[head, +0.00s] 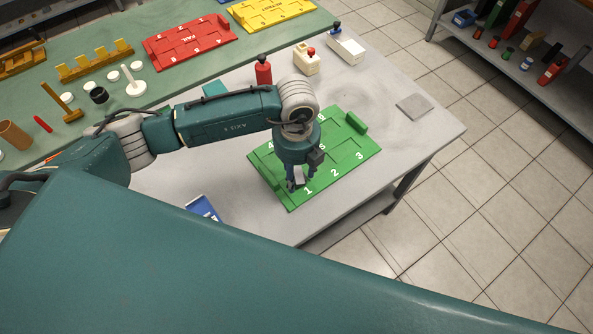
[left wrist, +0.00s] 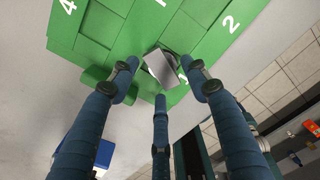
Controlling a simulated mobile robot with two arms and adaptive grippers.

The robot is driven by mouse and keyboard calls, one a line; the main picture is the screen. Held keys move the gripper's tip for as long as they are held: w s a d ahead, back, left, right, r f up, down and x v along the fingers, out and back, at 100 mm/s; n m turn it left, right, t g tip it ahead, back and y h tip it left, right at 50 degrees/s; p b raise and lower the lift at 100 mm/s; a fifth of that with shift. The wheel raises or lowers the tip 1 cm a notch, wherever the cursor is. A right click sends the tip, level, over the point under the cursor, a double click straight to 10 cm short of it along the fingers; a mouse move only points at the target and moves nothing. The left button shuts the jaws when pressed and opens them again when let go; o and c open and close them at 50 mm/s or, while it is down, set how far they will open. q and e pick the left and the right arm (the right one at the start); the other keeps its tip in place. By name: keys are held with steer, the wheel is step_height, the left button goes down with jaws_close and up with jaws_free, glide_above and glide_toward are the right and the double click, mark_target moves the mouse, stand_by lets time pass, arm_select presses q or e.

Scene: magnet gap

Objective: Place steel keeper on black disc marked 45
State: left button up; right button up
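My left gripper (head: 300,180) hangs over the green numbered tray (head: 345,152), near its number 1. In the left wrist view its fingers (left wrist: 160,78) are spread around a small light grey block (left wrist: 160,68), probably the steel keeper. The block looks tilted and lies close to the right finger; a gap shows to the lower finger. The block also shows between the fingers in the head view (head: 298,173). A small black round piece (head: 99,95) stands on the green bench at left; no mark 45 is legible on it. My right gripper is not in view.
A red bottle (head: 263,70) and small cream holders (head: 306,62) stand behind the tray. A grey square plate (head: 413,106) lies at right. A blue item (head: 204,208) is at the table's front left. Red (head: 190,38) and yellow (head: 270,10) trays sit on the green bench.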

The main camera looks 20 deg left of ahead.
mark_target(296, 177)
arm_select(q)
steer(key=shift+r, duration=0.1)
step_height(296, 177, up, 12)
steer(key=b, duration=0.2)
stand_by(0.7)
